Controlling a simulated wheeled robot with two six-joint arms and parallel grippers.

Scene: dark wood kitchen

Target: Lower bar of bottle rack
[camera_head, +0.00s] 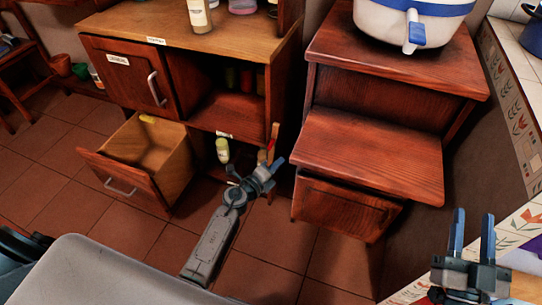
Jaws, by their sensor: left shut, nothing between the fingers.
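The bottle rack is the low opening in the wooden cabinet, under a small white label (224,134). A bottle with a pale green label (222,150) stands in it. A narrow wooden piece (274,142), which looks like the rack's bar, stands roughly upright at the rack's right end. My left gripper (273,168) is shut and empty, just below and in front of that piece. I cannot tell whether it touches it. The gripper hides part of the rack's lower right. My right gripper (472,236) is open and empty at the lower right, far from the rack.
An open, mostly empty drawer (148,158) juts out left of the rack. A stepped wooden cabinet (370,150) with a blue and white pot (412,22) stands to the right. A tiled counter (515,70) runs along the right edge. Tiled floor is clear in front.

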